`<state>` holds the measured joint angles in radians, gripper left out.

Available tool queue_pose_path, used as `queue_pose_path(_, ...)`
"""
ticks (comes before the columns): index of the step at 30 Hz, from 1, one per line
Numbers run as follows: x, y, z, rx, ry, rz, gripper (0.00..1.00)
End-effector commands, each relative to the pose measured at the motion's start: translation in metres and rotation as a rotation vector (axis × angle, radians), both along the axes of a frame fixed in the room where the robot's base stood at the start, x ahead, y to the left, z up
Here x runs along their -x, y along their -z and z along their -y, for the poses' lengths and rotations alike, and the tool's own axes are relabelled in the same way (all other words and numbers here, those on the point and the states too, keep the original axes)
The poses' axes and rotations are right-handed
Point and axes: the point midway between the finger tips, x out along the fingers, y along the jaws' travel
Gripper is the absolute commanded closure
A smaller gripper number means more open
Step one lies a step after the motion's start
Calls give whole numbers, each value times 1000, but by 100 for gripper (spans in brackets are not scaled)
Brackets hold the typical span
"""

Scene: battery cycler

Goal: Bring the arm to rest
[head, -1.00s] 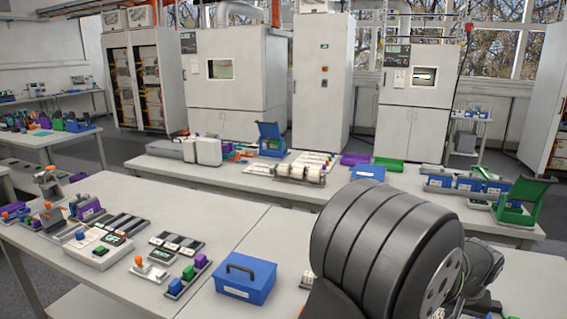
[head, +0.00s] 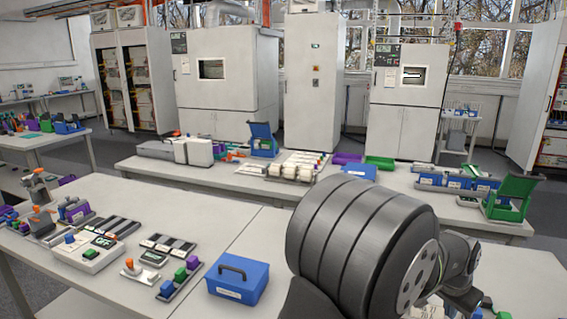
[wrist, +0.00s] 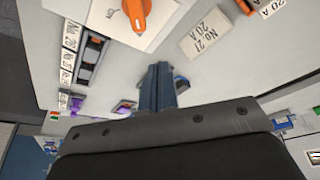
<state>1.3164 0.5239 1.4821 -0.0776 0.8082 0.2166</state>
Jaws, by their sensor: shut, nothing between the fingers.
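My arm's large dark ribbed link (head: 350,240) fills the lower right of the head view, with its smaller joints to the right. My gripper (wrist: 157,80) shows in the wrist view as two dark fingers side by side, shut with nothing between them. They lie over a light surface with an orange knob (wrist: 137,10) and a label plate reading "No. 21 20 A" (wrist: 208,38) near the top. In the head view I cannot make out the fingertips.
A blue box with a handle (head: 238,278) stands left of my arm on the near table (head: 215,212). Several small devices and coloured blocks lie farther left. The back table holds blue bins (head: 455,182) and a green open box (head: 508,200). Bare tabletop lies behind the blue box.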

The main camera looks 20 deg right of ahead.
Motion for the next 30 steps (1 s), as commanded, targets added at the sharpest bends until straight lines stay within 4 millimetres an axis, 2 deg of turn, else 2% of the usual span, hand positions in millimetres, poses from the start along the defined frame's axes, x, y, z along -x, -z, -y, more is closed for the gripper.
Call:
queue_pose_path(1,0,-15,-3,9,-3,2,100)
queue_pose_path(8,1,-54,-17,7,-4,1,100)
queue_pose_path(15,2,-55,-17,-9,-100,-35,100)
queue_pose_path(26,2,-55,-17,-12,-118,-41,100)
queue_pose_path(30,2,-55,-17,-12,-118,-41,72)
